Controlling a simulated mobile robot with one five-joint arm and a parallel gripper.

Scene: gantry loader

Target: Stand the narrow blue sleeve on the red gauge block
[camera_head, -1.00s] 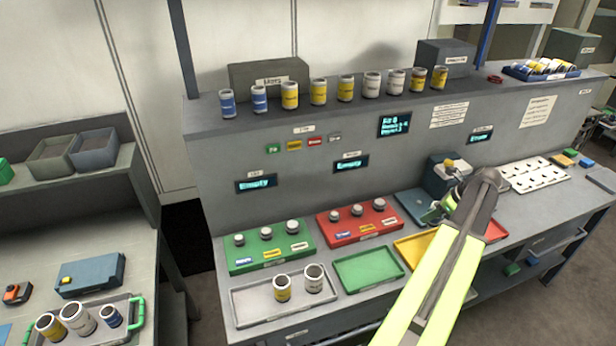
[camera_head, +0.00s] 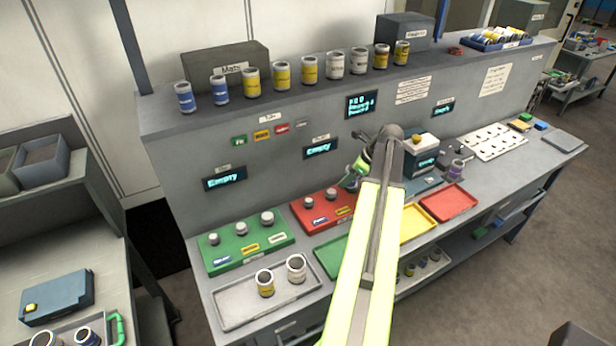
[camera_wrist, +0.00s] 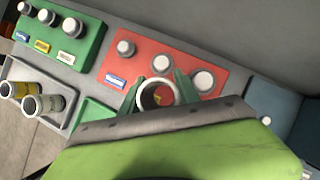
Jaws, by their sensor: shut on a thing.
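My gripper (camera_wrist: 158,92) is shut on a sleeve (camera_wrist: 143,108), seen from above in the wrist view as a pale ring between green fingers. Its outer colour is hidden there, and my arm hides most of it in the head view. No sleeve stands on these pegs. I cannot tell the height gap.
A green gauge block (camera_head: 215,258) with bare pegs is left of the red one. A grey tray (camera_head: 235,317) in front holds two sleeves. Two blue sleeves (camera_head: 185,98) and several others line the shelf. Yellow (camera_head: 415,222) and red (camera_head: 455,203) trays lie right of my arm.

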